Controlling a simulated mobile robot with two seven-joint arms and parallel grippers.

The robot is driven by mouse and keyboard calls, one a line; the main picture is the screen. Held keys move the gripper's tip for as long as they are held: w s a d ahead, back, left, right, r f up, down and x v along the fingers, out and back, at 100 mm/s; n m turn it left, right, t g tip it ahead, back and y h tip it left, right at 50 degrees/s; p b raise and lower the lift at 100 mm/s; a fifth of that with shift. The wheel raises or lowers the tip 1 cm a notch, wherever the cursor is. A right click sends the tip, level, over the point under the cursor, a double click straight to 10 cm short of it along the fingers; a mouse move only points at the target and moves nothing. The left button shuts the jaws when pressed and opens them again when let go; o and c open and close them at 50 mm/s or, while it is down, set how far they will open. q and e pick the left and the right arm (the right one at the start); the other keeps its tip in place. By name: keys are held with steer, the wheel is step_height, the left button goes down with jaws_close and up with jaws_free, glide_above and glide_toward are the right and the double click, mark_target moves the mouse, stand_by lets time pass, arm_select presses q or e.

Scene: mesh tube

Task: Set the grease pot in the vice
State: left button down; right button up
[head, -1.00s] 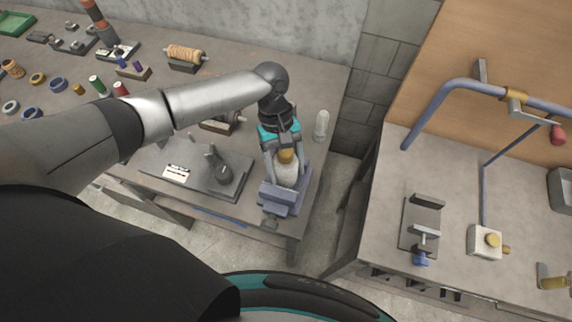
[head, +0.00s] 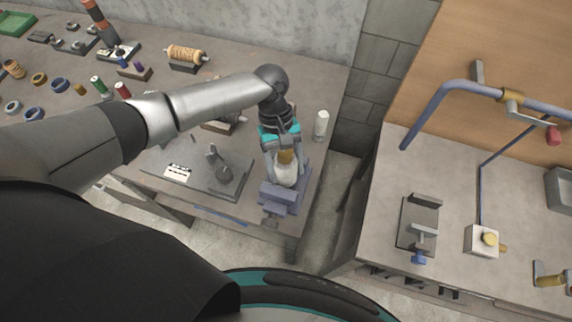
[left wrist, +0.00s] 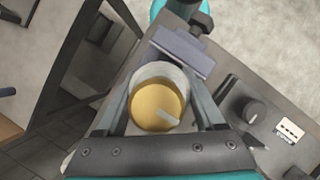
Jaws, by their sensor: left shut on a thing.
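The grease pot (head: 286,175) is a pale, rounded pot with a yellow-brown top. In the left wrist view, its yellow top (left wrist: 157,106) and pale rim sit between my two fingers. My left gripper (head: 284,162) is shut on it, pointing down. The blue-grey vice (head: 280,201) stands at the front right corner of the left bench. The pot is upright at the vice, right behind its front jaw, which also shows in the left wrist view (left wrist: 183,52). The pot's base is hidden, so I cannot tell whether it rests on the vice. My right gripper is out of view.
A dark plate with a raised fitting (head: 198,168) lies left of the vice. A white cylinder (head: 321,124) stands behind it on the right. Several spools and rings fill the bench's left part. A gap separates it from the right bench (head: 385,190).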

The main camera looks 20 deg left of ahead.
arm_select(q)
steer(key=shift+s+p, duration=0.1)
steer(key=shift+p, duration=0.2)
jaws_free()
steer(key=shift+f, duration=0.1)
steer(key=shift+s+a, duration=0.1)
steer(key=shift+a, duration=0.05)
stand_by(0.4)
steer(key=v, duration=1.5)
steer(key=shift+w+r, duration=0.3)
steer(key=shift+r, duration=0.05)
steer(key=shift+d, duration=0.25)
